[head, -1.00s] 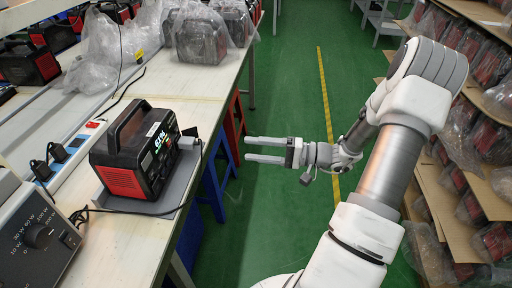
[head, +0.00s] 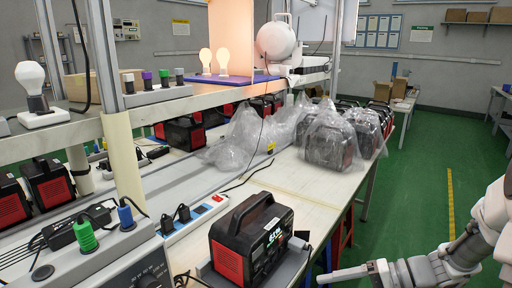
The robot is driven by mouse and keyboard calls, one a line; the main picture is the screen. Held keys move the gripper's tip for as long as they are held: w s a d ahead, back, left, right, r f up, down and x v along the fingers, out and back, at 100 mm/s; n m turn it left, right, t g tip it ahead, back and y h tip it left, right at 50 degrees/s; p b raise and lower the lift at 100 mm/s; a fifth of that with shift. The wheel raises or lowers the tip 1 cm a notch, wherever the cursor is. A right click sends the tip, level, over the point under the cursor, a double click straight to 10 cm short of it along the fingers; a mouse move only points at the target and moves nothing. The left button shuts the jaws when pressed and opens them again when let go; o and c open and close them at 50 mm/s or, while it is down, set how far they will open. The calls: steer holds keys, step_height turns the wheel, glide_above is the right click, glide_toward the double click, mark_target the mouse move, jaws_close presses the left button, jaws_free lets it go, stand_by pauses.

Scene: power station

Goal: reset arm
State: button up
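My gripper (head: 343,280) is at the bottom edge of the head view, over the green floor just right of the workbench. One pale finger shows, pointing left, with no second finger against it. The lower part of the gripper is cut off by the picture edge. Nothing shows held in it. My arm (head: 485,235) comes in from the lower right, bent, with its upper part cut off by the right edge.
A red-and-black power station (head: 255,240) stands on the bench left of my gripper. Bagged units (head: 330,140) sit farther back. A power strip (head: 195,220) and shelf with bulbs (head: 206,60) are left. The floor aisle (head: 410,200) is clear.

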steer(key=s+a+r+n+h, duration=0.2)
steer(key=s+r+h, duration=0.3)
steer(key=s+r, duration=0.1)
steer(key=s+a+r+n+h, duration=0.2)
steer(key=s+a+r+h, duration=0.1)
steer(key=s+r+h, duration=0.35)
step_height(320, 180, up, 21)
steer(key=d+t+p, duration=0.1)
steer(key=t+p, duration=0.1)
steer(key=p, duration=1.7)
steer(key=shift+d+t+h, duration=0.35)
steer(key=shift+t+h, duration=0.05)
steer(key=shift+h, duration=0.05)
steer(key=shift+f, duration=0.2)
